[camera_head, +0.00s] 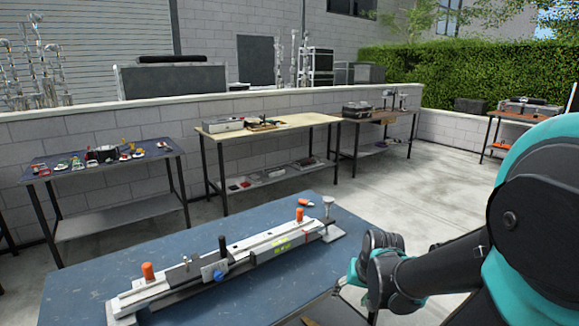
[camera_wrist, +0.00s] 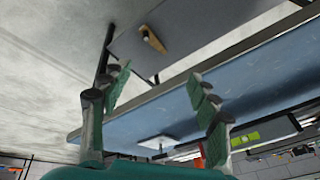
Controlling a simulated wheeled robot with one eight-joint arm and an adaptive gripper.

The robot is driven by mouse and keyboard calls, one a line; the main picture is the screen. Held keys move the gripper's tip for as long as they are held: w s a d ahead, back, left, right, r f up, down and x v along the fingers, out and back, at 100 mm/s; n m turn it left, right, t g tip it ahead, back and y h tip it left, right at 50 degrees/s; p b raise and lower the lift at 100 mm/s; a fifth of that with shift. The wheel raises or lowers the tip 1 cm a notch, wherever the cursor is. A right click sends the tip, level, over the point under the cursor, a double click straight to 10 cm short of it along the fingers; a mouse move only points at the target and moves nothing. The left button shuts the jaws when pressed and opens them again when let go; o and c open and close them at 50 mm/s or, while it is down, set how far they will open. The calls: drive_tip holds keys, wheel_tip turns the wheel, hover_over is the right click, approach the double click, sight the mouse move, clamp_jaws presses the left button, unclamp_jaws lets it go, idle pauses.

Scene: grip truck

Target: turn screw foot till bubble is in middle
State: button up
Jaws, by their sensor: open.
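A long silver rail device (camera_head: 215,265) lies on the blue table in the head view. A yellow-green part (camera_head: 283,243), possibly the level, sits on its side; it also shows in the wrist view (camera_wrist: 246,138). No bubble can be made out. A screw foot with a round grey top (camera_head: 328,207) stands at the rail's right end over a pale plate (camera_head: 334,234). The plate also shows in the wrist view (camera_wrist: 157,142). My gripper (camera_wrist: 160,88) is open and empty, its pads apart. In the head view it is beside the table's right edge, apart from the screw foot.
The blue table (camera_head: 75,290) has bare room on the left. Other workbenches (camera_head: 275,130) stand along the wall.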

drive_tip(key=s+d+n, duration=0.1)
drive_tip(key=s+d+f+n+h, duration=0.1)
drive_tip(key=s, duration=0.1)
